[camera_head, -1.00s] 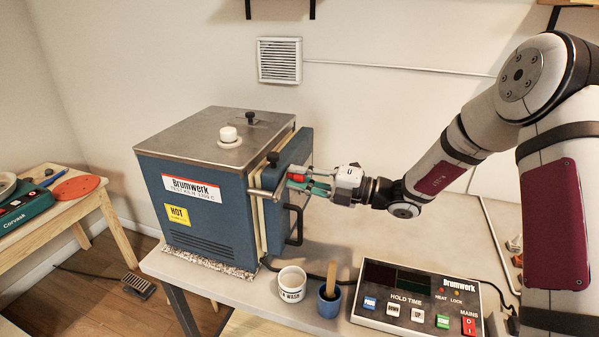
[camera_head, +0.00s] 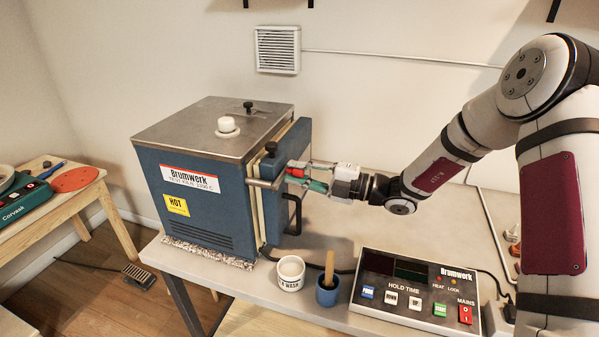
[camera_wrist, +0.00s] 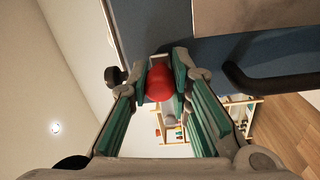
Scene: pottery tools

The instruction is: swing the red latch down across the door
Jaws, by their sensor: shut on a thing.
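The kiln (camera_head: 205,180) is a blue box with a grey metal top. Its blue door (camera_head: 300,145) is on the right side, with a black handle (camera_head: 293,213) low down. The red latch knob (camera_head: 296,172) shows between my fingers, near a metal bar (camera_head: 263,184) at the door's front edge. My gripper (camera_head: 294,173) reaches in from the right and is shut on the red knob. In the wrist view, the red knob (camera_wrist: 159,83) sits between the green finger pads. The fingers partly hide the latch, so its exact angle is unclear.
On the bench below stand a white cup (camera_head: 291,274) and a blue pot (camera_head: 328,292) with a wooden handle in it. A control box (camera_head: 418,292) lies to their right. The bench behind the control box is mostly clear.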

